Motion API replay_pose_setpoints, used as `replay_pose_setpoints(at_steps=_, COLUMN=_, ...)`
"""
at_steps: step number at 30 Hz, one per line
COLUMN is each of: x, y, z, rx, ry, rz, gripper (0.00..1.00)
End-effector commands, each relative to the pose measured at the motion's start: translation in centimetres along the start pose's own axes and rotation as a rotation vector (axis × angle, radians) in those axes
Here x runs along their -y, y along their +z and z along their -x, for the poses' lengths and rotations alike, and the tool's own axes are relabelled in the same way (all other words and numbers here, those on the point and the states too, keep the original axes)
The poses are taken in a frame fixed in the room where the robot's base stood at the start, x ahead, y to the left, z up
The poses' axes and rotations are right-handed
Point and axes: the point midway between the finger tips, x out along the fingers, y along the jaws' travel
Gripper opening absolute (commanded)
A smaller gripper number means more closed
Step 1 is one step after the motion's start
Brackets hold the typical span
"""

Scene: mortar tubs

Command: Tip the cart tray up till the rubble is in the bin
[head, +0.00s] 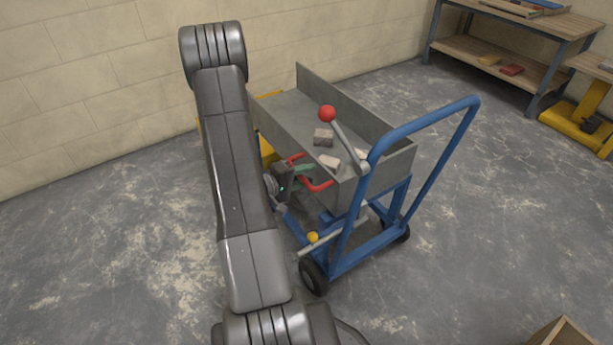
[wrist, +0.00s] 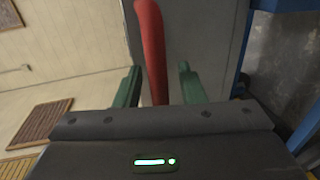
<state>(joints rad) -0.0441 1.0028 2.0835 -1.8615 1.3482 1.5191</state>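The grey cart tray (head: 285,127) sits on a blue wheeled cart (head: 345,262) and looks level. Rubble pieces (head: 323,138) lie on its floor toward the push-handle end. A red handle (head: 318,186) sticks out from the tray's near side. My gripper (head: 304,170) is at this handle. In the wrist view the red handle (wrist: 156,60) runs between the green fingers (wrist: 160,88), with a gap on each side, so it is open around the handle. A yellow thing (head: 267,150) behind the tray may be the bin; my arm and the tray hide most of it.
A red-knobbed lever (head: 327,114) and a yellow-knobbed lever (head: 312,237) are on the cart. The blue push bar (head: 430,119) rises at right. A workbench (head: 510,62) and yellow equipment (head: 585,125) stand at back right. A wooden box (head: 563,332) is at lower right. Floor between is clear.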

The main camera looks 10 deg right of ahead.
Motion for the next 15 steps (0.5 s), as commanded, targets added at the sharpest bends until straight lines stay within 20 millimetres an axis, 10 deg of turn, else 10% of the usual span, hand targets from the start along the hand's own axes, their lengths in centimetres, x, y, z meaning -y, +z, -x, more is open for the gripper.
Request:
replay_pose_setpoints(at_steps=12, x=-0.03, y=0.02, z=-0.59, rx=0.0, ry=0.0, rz=0.0, gripper=0.36)
replay_pose_setpoints(at_steps=15, x=-0.03, y=0.02, z=-0.58, rx=0.0, ry=0.001, rz=0.0, gripper=0.16)
